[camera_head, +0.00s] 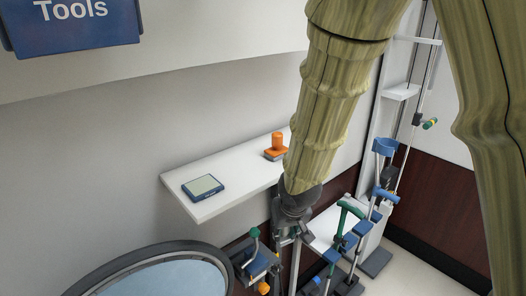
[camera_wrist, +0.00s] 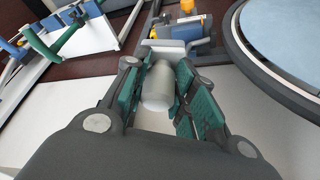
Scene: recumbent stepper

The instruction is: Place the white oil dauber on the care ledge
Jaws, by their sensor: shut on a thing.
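The white oil dauber (camera_wrist: 158,88) is a pale, rounded cylinder in the wrist view, between the green-padded fingers of my gripper (camera_wrist: 163,78). My gripper is shut on it. In the head view my gripper (camera_head: 289,232) points down in front of a white wall shelf, which I take as the care ledge (camera_head: 235,172). The dauber cannot be made out clearly there. On the ledge lie a blue device with a grey screen (camera_head: 203,187) at the left and an orange block with an upright knob (camera_head: 276,147) further back.
A large round blue-topped disc with a dark rim (camera_head: 165,276) stands at the lower left. Stepper parts with blue and green handles (camera_head: 350,235) crowd below and right of my gripper. A blue Tools sign (camera_head: 75,22) hangs at upper left. The ledge between device and block is clear.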

